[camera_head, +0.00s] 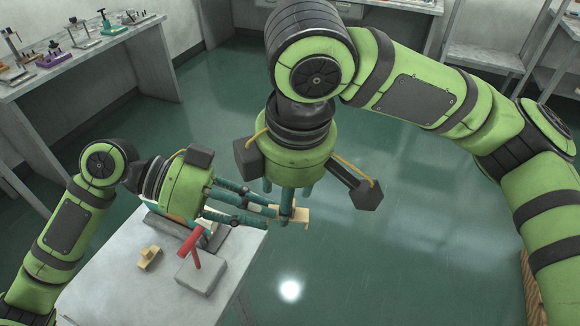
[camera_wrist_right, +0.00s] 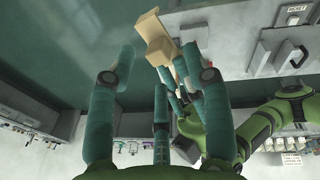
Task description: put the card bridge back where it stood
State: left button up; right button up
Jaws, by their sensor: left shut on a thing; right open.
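The card bridge, a small tan piece (camera_head: 301,216), is held in the air past the right edge of the grey table (camera_head: 130,290). My left gripper (camera_head: 278,211) comes in from the left and is shut on it. My right gripper (camera_head: 288,203) points down just above and behind it, partly overlapping it in the head view. The right gripper is open. In the right wrist view the bridge (camera_wrist_right: 155,38) shows beyond the open right fingers, with the left fingers against it. Whether the right fingers touch it, I cannot tell.
On the table stand a grey block (camera_head: 201,274) with a red handle (camera_head: 190,243) and a small yellow-tan piece (camera_head: 149,258). A long grey fixture lies behind them, partly hidden by my left gripper. A bench (camera_head: 60,75) with several small tools stands at the back left. Green floor is clear at right.

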jog(key=shift+w+a+f, duration=0.1)
jog(key=shift+w+f, duration=0.05)
jog(key=shift+f, duration=0.85)
grip_shut()
pick_arm(q)
jog(key=o, duration=1)
jog(key=shift+s, duration=0.1)
